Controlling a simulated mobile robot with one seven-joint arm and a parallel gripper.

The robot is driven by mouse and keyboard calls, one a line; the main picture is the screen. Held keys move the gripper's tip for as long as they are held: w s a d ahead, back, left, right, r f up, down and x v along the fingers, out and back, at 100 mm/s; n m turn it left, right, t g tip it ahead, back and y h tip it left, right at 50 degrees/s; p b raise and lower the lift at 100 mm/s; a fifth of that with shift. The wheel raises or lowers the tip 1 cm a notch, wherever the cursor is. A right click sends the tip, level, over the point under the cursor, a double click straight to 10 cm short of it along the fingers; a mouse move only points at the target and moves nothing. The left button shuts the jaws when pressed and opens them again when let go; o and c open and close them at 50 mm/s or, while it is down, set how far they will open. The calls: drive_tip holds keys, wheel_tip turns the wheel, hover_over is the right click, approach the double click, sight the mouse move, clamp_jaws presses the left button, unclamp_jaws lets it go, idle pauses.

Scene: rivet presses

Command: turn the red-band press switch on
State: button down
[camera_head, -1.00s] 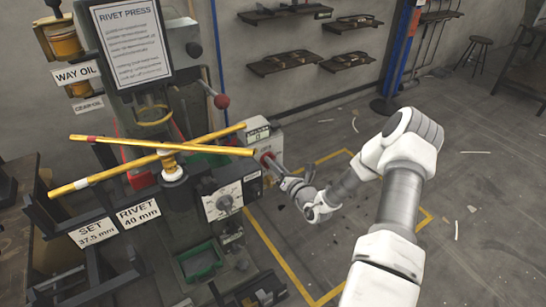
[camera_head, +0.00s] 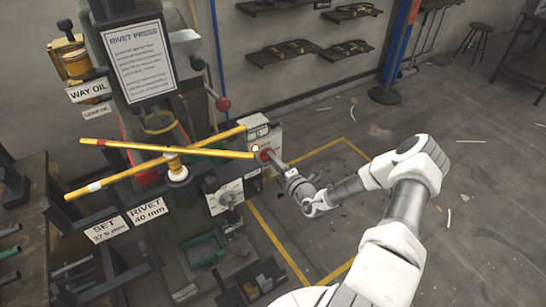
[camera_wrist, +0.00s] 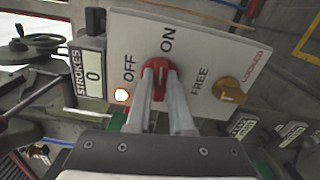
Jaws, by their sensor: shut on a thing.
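The red switch knob (camera_wrist: 163,75) sits on a white panel (camera_wrist: 205,50) marked OFF and ON in the wrist view. My gripper (camera_wrist: 163,80) is shut on this knob, one finger on each side. The fingers hide part of the knob, and I cannot tell which label it points to. A small round lamp (camera_wrist: 121,95) beside OFF glows pale. In the head view the red knob (camera_head: 266,154) shows on the side box of the rivet press (camera_head: 140,60), with my gripper (camera_head: 275,159) at it. A red band (camera_head: 128,135) shows on the press body.
A brass knob (camera_wrist: 229,91) marked FREE and LOCKED is on the same panel. A STROKES counter (camera_wrist: 93,76) reads 0. Crossed yellow bars (camera_head: 110,183) reach close to the switch box. Floor to the right is mostly clear.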

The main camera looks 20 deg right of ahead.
drive_tip(key=shift+f+m, duration=0.1)
drive_tip(key=shift+m, duration=0.4)
idle(0.3)
drive_tip(key=c, duration=0.8)
unclamp_jaws()
drive_tip(key=shift+s, duration=0.1)
drive_tip(key=s+d+p, duration=0.2)
drive_tip(key=s+d, duration=0.1)
drive_tip(key=s, duration=1.4)
drive_tip(key=shift+d, duration=0.15)
